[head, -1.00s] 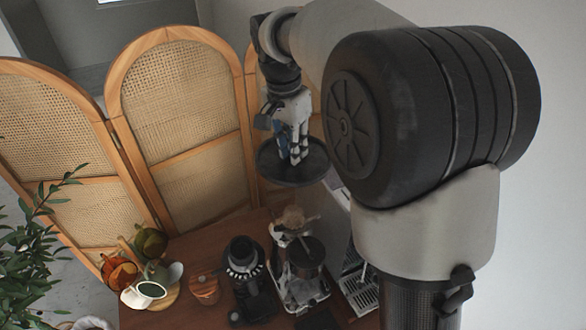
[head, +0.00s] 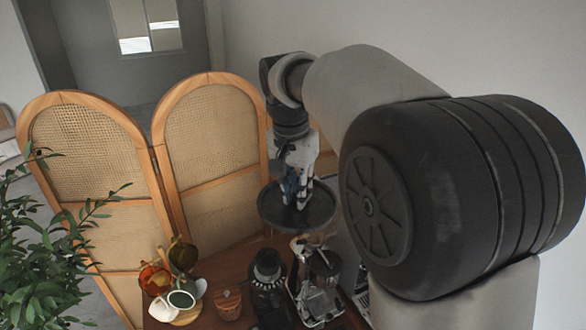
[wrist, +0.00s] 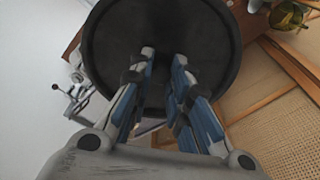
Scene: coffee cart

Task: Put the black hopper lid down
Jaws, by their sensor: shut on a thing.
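The black hopper lid (head: 318,212) is a wide round dark disc with a raised rim. My gripper (head: 299,203) points down at it and is shut on it near its middle. The lid hangs in the air above the wooden counter, roughly level. In the wrist view the lid (wrist: 200,30) fills the top middle, with the fingertips (wrist: 162,60) against it. The exact gripping point on the lid is hidden by the fingers.
Below are a black grinder (head: 268,283) and a metal-and-black machine (head: 318,290) on the counter (head: 243,262). A wooden cup (head: 228,304) and several jugs, one white (head: 152,307), stand left. A folding rattan screen (head: 205,130) stands behind; a plant (head: 45,250) is at far left.

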